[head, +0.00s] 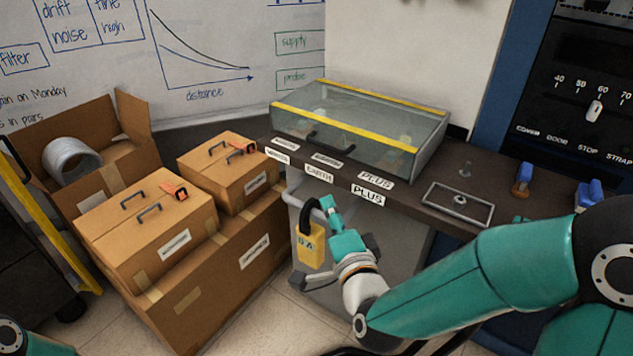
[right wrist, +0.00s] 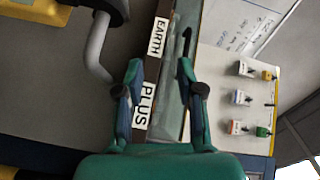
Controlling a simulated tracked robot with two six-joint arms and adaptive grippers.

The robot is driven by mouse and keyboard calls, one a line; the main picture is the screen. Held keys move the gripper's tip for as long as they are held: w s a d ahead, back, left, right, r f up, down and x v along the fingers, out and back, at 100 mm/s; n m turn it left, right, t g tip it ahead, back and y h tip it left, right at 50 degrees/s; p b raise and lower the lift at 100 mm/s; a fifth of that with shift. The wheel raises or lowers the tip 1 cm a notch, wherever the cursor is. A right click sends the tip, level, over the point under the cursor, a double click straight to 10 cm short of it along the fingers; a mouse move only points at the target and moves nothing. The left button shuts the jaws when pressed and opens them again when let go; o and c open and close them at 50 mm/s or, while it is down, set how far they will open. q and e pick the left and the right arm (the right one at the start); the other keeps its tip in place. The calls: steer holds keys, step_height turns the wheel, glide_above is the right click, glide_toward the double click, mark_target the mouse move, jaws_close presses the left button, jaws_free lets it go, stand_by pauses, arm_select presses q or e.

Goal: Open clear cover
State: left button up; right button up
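The clear cover (head: 350,118) is a glass-like box lid with yellow stripes, shut on the dark bench at the back. Its black handle (head: 331,142) is on the front face; it appears as a dark bar in the right wrist view (right wrist: 186,45). My right gripper (head: 328,210) is in front of and below the bench edge, apart from the handle in the head view. In the right wrist view the right gripper (right wrist: 161,75) has its fingers spread, with nothing held between them. My left gripper is out of view; only a bit of my left arm shows at bottom left.
A yellow padlock (head: 310,248) hangs from a grey rail (head: 292,198) close to my right gripper. EARTH and PLUS labels (head: 370,192) line the bench edge. A metal tray (head: 458,208) and blue clamps (head: 523,178) stand right. Cardboard boxes (head: 146,230) fill the left.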

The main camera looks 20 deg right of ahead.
mark_target(323, 146)
arm_select(q)
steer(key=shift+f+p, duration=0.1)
steer(key=shift+p, duration=0.65)
arm_select(e)
steer(key=w+d+r+m, duration=0.1)
steer(key=w, duration=0.4)
steer(key=w+d+r+t+h, duration=0.1)
steer(key=w+r, duration=0.1)
steer(key=w, duration=0.3)
steer(key=w+d+r+m, duration=0.1)
steer(key=w+r, duration=0.1)
steer(key=w, duration=0.3)
steer(key=shift+w+m+t, duration=0.15)
steer(key=shift+m+t, duration=0.15)
steer(key=shift+t, duration=0.1)
jaws_close()
